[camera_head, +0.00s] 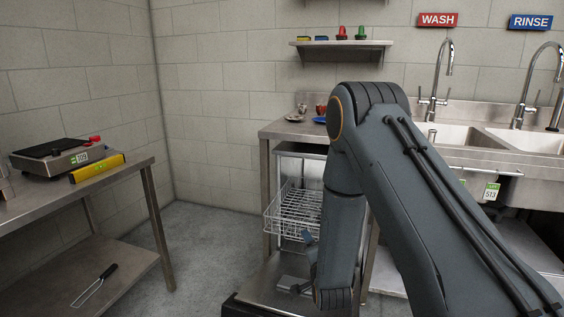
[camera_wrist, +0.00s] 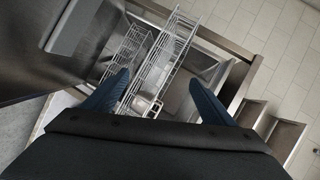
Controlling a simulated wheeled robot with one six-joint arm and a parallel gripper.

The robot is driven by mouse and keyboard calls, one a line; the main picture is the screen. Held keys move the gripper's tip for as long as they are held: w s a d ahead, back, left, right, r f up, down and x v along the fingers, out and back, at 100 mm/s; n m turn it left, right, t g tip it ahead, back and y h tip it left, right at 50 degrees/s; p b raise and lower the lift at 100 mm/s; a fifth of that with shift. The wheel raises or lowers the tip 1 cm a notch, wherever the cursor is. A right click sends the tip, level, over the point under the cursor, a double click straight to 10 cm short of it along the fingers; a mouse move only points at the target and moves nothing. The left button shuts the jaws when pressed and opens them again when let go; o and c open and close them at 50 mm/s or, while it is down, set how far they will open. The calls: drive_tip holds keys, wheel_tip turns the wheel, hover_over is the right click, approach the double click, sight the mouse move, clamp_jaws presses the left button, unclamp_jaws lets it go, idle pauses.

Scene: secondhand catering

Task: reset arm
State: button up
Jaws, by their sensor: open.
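My arm (camera_head: 345,190) reaches forward and bends down in front of an open dishwasher. In the wrist view, my gripper (camera_wrist: 160,77) is open, with its two blue fingers apart and nothing held between them. The fingers point toward a wire dish rack (camera_wrist: 180,35), which also shows in the head view (camera_head: 285,212). A small pale, cup-like item (camera_wrist: 147,107) shows low between the fingers, in or under the rack; I cannot tell which. In the head view my arm hides part of the rack and dishwasher.
The dishwasher's lowered door (camera_head: 262,287) lies below the rack. A steel counter (camera_head: 280,130) with small dishes and double sinks (camera_head: 455,136) stands behind. A left table (camera_head: 135,172) holds a scale (camera_head: 62,157) and a yellow level (camera_head: 97,168). Bare floor (camera_head: 205,245) lies between.

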drive_tip(key=s+r+n+g, duration=0.7)
drive_tip(key=s+r+n, duration=0.1)
drive_tip(key=s+r, duration=0.3)
drive_tip(key=s+d+r+n+g, duration=0.1)
drive_tip(key=s+r+n+g, duration=0.2)
drive_tip(key=s, duration=0.6)
drive_tip(key=s+d+r+n+g, duration=0.15)
drive_tip(key=s+r, duration=0.25)
drive_tip(key=s, duration=0.6)
drive_tip(key=s+r+n+g, duration=0.3)
drive_tip(key=s, duration=0.6)
drive_tip(key=d+r+m+h+p, duration=0.1)
drive_tip(key=d+r+p, duration=0.5)
drive_tip(key=p, duration=0.7)
drive_tip(key=shift+s+d+r+m+p, duration=0.2)
drive_tip(key=shift+d+m+p, duration=0.25)
drive_tip(key=shift+d, duration=0.25)
